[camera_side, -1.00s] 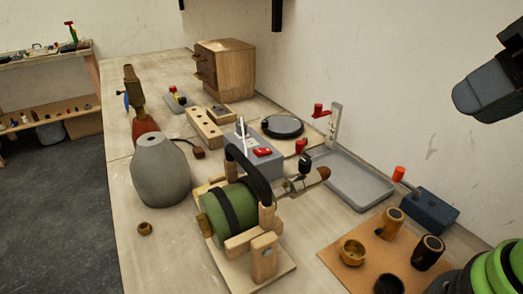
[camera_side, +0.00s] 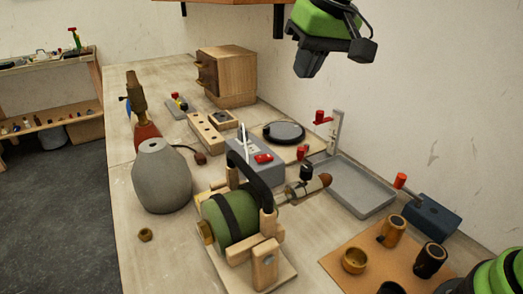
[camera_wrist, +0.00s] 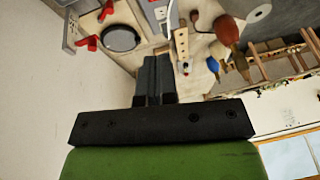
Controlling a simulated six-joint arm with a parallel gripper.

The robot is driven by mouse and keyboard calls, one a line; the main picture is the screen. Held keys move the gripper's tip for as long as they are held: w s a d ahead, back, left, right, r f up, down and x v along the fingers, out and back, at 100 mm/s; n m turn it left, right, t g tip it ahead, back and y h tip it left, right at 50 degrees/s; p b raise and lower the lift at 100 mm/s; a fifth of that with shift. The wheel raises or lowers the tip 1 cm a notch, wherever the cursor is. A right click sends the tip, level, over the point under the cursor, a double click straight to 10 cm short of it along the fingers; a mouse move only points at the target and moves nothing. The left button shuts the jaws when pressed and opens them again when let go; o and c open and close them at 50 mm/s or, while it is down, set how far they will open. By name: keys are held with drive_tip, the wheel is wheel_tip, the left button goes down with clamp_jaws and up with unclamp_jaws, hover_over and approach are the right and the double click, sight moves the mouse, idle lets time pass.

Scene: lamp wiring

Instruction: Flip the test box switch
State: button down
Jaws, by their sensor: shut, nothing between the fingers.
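The test box (camera_side: 262,174) is a grey box on the bench in the side view. A red switch (camera_side: 264,158) and a white upright piece show on its top. Part of the grey box (camera_wrist: 156,14) shows at the top edge of the wrist view; its red switch is not clear there. My gripper (camera_side: 308,66) hangs in the air, above and behind the box in the side view, well apart from it. In the wrist view my gripper's fingers (camera_wrist: 153,72) are together and empty.
A green cylinder on a wooden stand (camera_side: 232,222) with a black arched handle stands in front of the box. A grey vase (camera_side: 162,182) is left, a grey tray (camera_side: 356,188) right. A black round disc (camera_side: 284,132) and wooden block with holes (camera_side: 205,132) lie behind.

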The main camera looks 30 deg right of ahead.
drive_tip(key=n, duration=0.1)
hover_over(259, 160)
drive_tip(key=s+d, duration=0.2)
drive_tip(key=s, duration=0.1)
wheel_tip(259, 160, down, 8)
drive_tip(key=r, duration=0.1)
drive_tip(key=shift+s+f+g, duration=0.15)
drive_tip(key=shift+f+g, duration=0.05)
drive_tip(key=shift+g, duration=0.2)
drive_tip(key=x, duration=0.8)
drive_tip(key=s+x, duration=0.1)
drive_tip(key=x, duration=0.4)
drive_tip(key=shift+f, duration=0.1)
drive_tip(key=shift+a+f, duration=0.15)
drive_tip(key=shift+f, duration=0.3)
drive_tip(key=shift+a+f, duration=0.25)
drive_tip(key=shift+f, duration=0.25)
drive_tip(key=shift+d, duration=0.2)
